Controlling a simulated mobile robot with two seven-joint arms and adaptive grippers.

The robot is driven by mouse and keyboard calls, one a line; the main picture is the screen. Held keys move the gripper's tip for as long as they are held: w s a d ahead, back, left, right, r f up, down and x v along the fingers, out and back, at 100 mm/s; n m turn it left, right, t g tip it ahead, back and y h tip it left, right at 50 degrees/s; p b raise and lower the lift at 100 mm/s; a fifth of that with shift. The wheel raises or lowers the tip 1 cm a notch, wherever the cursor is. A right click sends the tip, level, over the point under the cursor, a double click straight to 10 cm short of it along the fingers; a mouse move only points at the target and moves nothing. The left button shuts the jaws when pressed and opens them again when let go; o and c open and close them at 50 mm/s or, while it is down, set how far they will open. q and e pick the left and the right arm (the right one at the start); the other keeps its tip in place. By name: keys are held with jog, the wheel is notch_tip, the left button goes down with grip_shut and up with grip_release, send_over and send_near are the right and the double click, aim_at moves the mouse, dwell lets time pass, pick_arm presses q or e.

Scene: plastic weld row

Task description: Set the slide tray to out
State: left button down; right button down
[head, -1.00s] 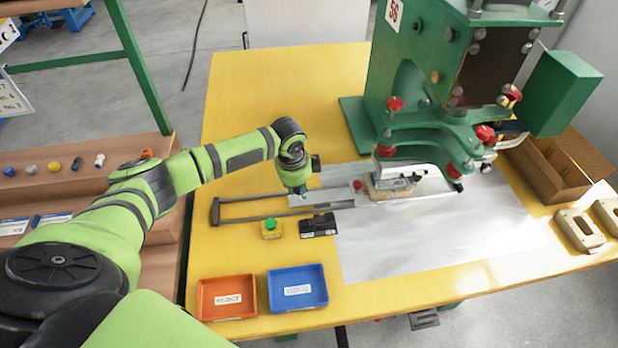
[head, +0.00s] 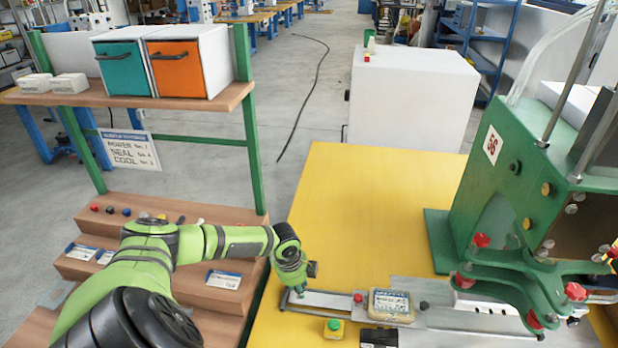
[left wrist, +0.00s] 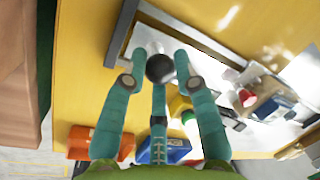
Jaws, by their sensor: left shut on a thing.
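The slide tray (head: 335,298) is a flat metal plate running in a rail frame (head: 318,308) on the yellow table. Its left end lies at the frame's left end. A beige part (head: 390,305) sits on it, left of and clear of the green press (head: 500,185). My left gripper (head: 299,290) is at the tray's left end. In the left wrist view my left gripper (left wrist: 160,70) is shut on a dark round knob (left wrist: 160,68) of the tray. My right gripper is not in view.
A green button on a yellow box (head: 333,328) stands just in front of the rail, with a black block (head: 379,337) to its right. An orange bin (left wrist: 82,143) and a blue bin (left wrist: 168,150) show in the left wrist view. The table behind the rail is clear.

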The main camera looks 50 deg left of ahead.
pick_arm(q)
jog(key=shift+s+a, duration=0.15)
jog(key=shift+a, duration=0.1)
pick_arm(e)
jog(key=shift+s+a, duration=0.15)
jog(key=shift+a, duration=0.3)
pick_arm(q)
jog(key=c, duration=1)
grip_release()
jog(key=shift+a, duration=0.1)
jog(key=shift+o, duration=0.2)
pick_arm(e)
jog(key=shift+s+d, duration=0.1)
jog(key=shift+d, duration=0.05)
pick_arm(q)
notch_tip(320, 180, up, 12)
jog(key=s, duration=0.2)
jog(key=shift+s+f, duration=0.15)
jog(key=shift+s, duration=0.1)
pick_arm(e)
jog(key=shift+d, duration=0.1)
pick_arm(q)
jog(key=shift+f, duration=0.1)
